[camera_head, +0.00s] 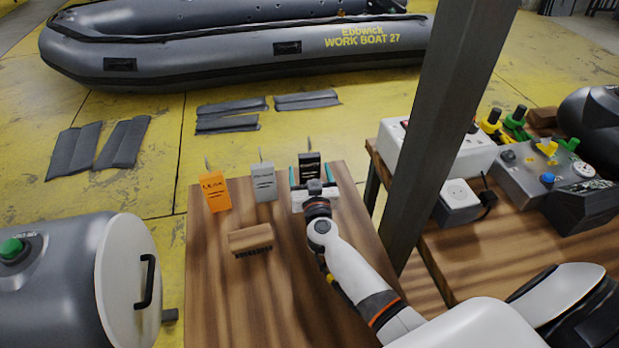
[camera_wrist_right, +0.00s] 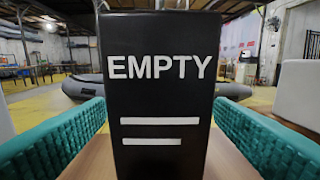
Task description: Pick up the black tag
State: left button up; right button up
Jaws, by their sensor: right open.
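The black tag (camera_head: 309,166) stands upright at the far edge of the small wooden table, the rightmost of three tags. In the right wrist view the black tag (camera_wrist_right: 160,90) fills the middle and reads "EMPTY" above two white lines. My right gripper (camera_head: 312,183) is open, with its teal fingers on either side of the tag. In the right wrist view a gap shows between the tag and each finger. The tag's lower edge is not clearly seen. My left gripper is not in view.
A grey tag (camera_head: 264,181) and an orange tag (camera_head: 214,191) stand to the left on the table (camera_head: 215,290). A wooden brush (camera_head: 250,238) lies nearer. A dark post (camera_head: 437,130) rises right of my right arm. A grey cylinder (camera_head: 75,280) stands at left.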

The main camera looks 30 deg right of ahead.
aim_at(309, 140)
jog(key=x, duration=0.2)
jog(key=shift+w+d+f, duration=0.1)
jog(key=shift+w+f, duration=0.05)
jog(key=shift+w, duration=0.2)
jog(key=c, duration=1.1)
jog(key=r+p, duration=0.2)
jog(key=r, duration=0.1)
jog(key=r+p, duration=0.2)
jog(key=r, duration=0.1)
jog(key=s+r+p, duration=0.1)
jog(key=r+p, duration=0.2)
jog(key=r, duration=0.1)
jog(key=shift+s+r, duration=0.1)
jog(key=s+a+r+n+y, duration=0.1)
jog(key=s+a+r+y, duration=0.1)
jog(key=s, duration=0.6)
jog(key=s+a+r+n+y, duration=0.1)
jog(key=s+a+r+y, duration=0.1)
jog(key=s+a, duration=0.3)
jog(key=s+a+r+n+t+y, duration=0.1)
jog(key=s+a, duration=0.3)
jog(key=s, duration=0.7)
jog(key=shift+a+r+n+y, duration=0.15)
jog(key=shift+r+n+y, duration=0.35)
jog(key=shift+r+y, duration=0.15)
jog(key=shift+w, duration=0.1)
